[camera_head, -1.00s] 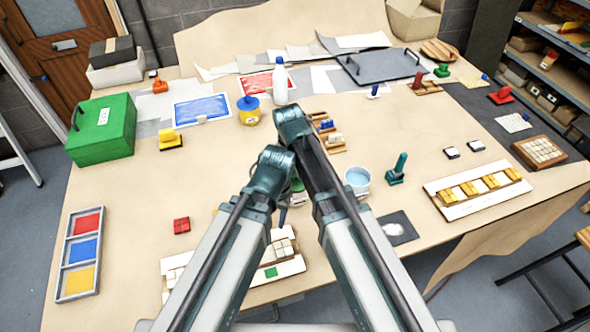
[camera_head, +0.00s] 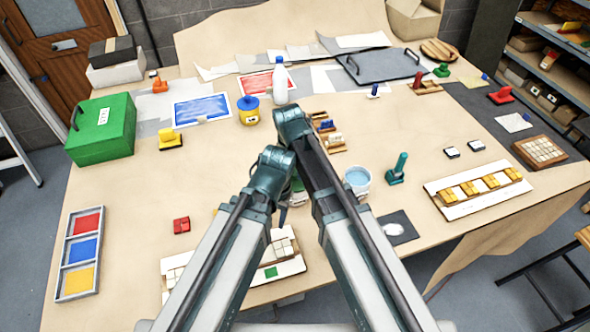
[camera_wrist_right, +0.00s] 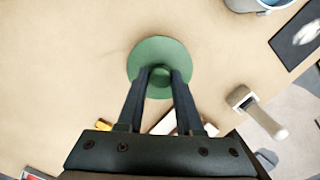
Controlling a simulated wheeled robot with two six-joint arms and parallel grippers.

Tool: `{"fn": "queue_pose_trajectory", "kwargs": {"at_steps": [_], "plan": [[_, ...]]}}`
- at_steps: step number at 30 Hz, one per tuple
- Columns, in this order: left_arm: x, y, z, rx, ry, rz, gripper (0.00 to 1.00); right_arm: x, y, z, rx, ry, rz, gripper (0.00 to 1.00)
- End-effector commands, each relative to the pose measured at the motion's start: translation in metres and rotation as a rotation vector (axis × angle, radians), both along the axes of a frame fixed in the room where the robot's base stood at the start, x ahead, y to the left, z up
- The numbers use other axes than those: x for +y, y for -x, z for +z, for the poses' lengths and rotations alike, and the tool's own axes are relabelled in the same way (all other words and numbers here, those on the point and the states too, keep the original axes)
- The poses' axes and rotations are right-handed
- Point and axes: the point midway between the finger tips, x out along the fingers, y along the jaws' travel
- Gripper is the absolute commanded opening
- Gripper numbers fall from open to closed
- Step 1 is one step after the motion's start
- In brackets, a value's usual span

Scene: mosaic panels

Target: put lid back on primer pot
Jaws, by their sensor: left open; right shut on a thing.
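A green round lid with a knob (camera_wrist_right: 160,52) fills the middle of the right wrist view. My right gripper (camera_wrist_right: 161,76) is shut on its knob. In the head view the right gripper is mostly hidden behind the arms; a bit of green (camera_head: 298,185) shows between them. My left gripper (camera_head: 283,214) is open, low between the arms, its fingers mostly hidden. A white pot with light blue contents (camera_head: 357,179) stands open right of the arms. A yellow pot with a blue lid (camera_head: 248,110) stands farther back.
A pale-handled tool (camera_wrist_right: 257,112) lies near the table edge. A dark mat (camera_head: 398,228) and a teal-handled stamp (camera_head: 398,168) are at right. A tile panel (camera_head: 284,250) lies in front, partly under my arms. The left middle table is mostly clear.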

Motion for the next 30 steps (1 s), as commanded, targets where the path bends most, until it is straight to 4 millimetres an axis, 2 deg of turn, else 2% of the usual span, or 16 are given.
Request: {"fn": "queue_pose_trajectory", "kwargs": {"at_steps": [25, 26, 30], "plan": [[0.0000, 0.0000, -0.0017, 0.000, 0.000, 0.000, 0.50, 0.0001, -0.0001, -0.0017, 0.000, 0.000, 0.000, 0.00], [0.0000, 0.0000, -0.0017, 0.000, 0.000, 0.000, 0.50, 0.0001, -0.0001, -0.0017, 0.000, 0.000, 0.000, 0.37], [0.0000, 0.0000, -0.0017, 0.000, 0.000, 0.000, 0.50, 0.0001, -0.0001, -0.0017, 0.000, 0.000, 0.000, 0.62]]}}
